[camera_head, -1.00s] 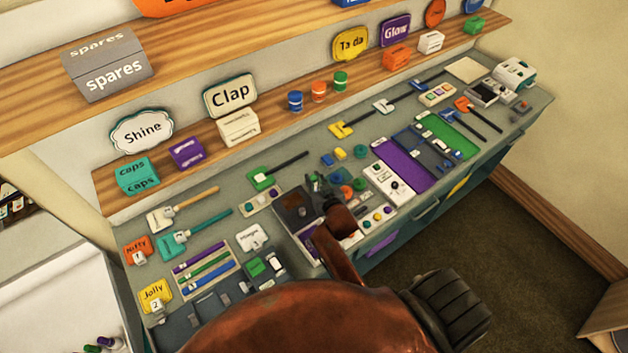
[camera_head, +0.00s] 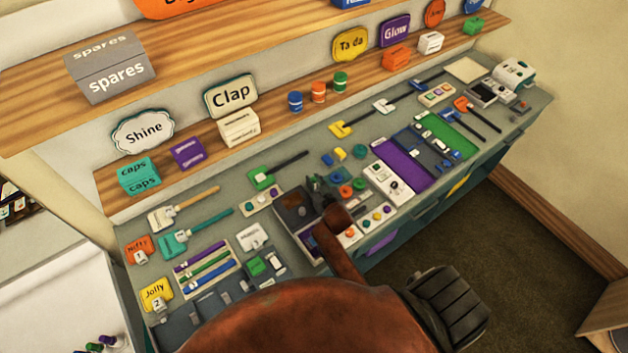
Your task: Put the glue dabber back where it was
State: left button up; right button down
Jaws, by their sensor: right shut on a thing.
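My left gripper is not in view.
Coloured round pieces (camera_head: 345,191) and a white panel with knobs (camera_head: 389,186) lie close right of the gripper. A green-headed tool (camera_head: 262,177) lies behind it. Brush-like tools and trays fill the left bench. A wooden shelf (camera_head: 275,137) runs along the back.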

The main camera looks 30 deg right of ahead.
jog(key=shift+f, duration=0.15)
jog(key=c, duration=1.8)
grip_release()
jog(key=v, duration=1.2)
